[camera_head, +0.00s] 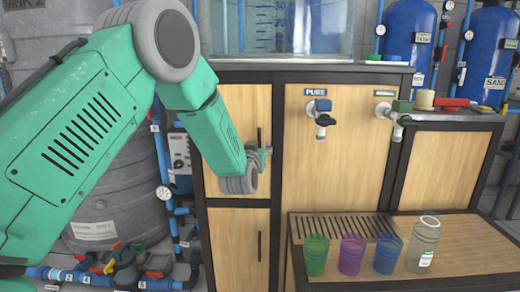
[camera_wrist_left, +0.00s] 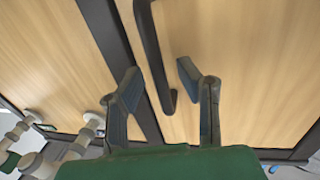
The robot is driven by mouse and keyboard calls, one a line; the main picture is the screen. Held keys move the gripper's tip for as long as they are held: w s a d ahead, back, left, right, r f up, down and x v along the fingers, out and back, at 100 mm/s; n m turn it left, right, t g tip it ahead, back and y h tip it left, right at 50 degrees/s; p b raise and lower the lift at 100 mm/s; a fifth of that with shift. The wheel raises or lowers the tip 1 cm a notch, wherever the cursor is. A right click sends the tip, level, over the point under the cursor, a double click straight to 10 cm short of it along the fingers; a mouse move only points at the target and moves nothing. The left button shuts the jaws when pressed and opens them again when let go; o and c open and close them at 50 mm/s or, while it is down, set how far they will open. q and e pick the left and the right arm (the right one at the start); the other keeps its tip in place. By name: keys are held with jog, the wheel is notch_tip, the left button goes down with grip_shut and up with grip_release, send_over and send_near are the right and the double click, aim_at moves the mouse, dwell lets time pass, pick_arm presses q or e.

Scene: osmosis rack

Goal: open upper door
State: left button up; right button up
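The upper door (camera_head: 230,105) is a light wood panel in a dark frame, left of the taps, and looks shut. Its black vertical handle (camera_head: 259,137) is near its right edge and partly hidden by my left gripper (camera_head: 266,153). In the left wrist view the door (camera_wrist_left: 235,60) fills the right side. The dark bar handle (camera_wrist_left: 153,50) reaches down between the two spread fingers of my left gripper (camera_wrist_left: 159,75). The fingers are open, with gaps on both sides of the handle; I cannot tell whether either touches it. My right gripper is out of view.
A lower door (camera_head: 235,245) with its own black handle is below. Two taps (camera_head: 321,115) are to the right above a drip tray (camera_head: 345,226). Green, purple and blue cups (camera_head: 387,254) and a glass jar (camera_head: 423,247) stand on the wooden shelf. A grey tank (camera_head: 105,190) stands left.

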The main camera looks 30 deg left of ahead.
pick_arm(q)
jog(key=shift+a+f, duration=0.1)
jog(key=shift+a, duration=0.1)
grip_shut()
jog(key=shift+d, duration=0.15)
